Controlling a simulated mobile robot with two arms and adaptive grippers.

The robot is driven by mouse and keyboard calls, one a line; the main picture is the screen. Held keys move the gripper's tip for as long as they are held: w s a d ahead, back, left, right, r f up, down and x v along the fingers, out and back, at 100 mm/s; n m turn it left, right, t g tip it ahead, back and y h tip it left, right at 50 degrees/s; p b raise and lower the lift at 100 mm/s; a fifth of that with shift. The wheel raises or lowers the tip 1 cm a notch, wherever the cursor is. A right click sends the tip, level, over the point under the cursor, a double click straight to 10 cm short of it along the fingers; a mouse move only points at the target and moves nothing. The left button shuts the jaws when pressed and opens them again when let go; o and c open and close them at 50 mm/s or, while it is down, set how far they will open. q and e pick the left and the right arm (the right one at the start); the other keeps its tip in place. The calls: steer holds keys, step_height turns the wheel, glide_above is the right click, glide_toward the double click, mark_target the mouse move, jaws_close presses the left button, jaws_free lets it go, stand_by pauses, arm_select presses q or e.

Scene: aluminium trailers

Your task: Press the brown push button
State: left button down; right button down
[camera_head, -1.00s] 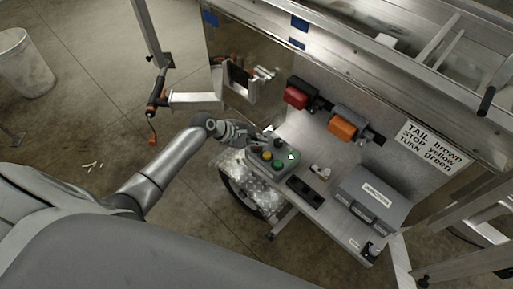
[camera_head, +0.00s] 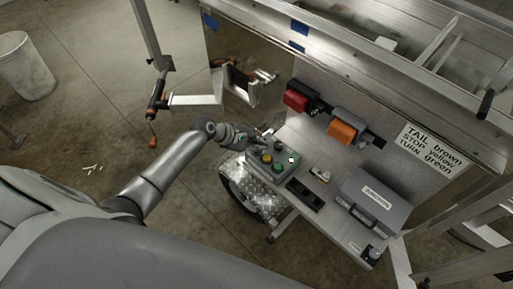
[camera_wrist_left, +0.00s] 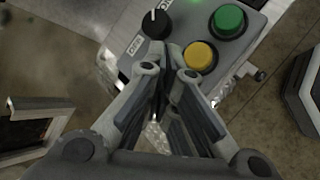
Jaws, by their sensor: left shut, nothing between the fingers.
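A grey control box (camera_head: 289,174) sits at the left end of the metal shelf. It carries a yellow button (camera_head: 267,158), a green button (camera_head: 278,168) and a small pale light (camera_head: 291,160). A small reddish-brown spot (camera_head: 278,145) shows at its far side; I cannot tell for sure that it is the brown button. In the left wrist view the yellow button (camera_wrist_left: 200,57), green button (camera_wrist_left: 229,18) and a black knob (camera_wrist_left: 155,22) show. My left gripper (camera_head: 264,138) is shut and empty at the box's far left edge; its fingertips (camera_wrist_left: 170,58) appear beside the knob and yellow button.
A red lamp (camera_head: 297,97) and an orange lamp (camera_head: 343,130) are on the panel behind. A label (camera_head: 433,147) reads tail brown, stop yellow, turn green. A black switch block (camera_head: 305,193) and grey case (camera_head: 375,200) stand to the right.

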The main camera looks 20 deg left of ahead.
mark_target(258, 151)
arm_select(q)
steer(key=shift+f, duration=0.15)
steer(key=shift+f, duration=0.3)
steer(key=shift+f, duration=0.3)
stand_by(0.7)
steer(key=shift+r, duration=0.15)
steer(key=shift+r+p, duration=0.6)
steer(key=shift+p, duration=0.2)
step_height(258, 151, up, 6)
steer(key=p, duration=0.6)
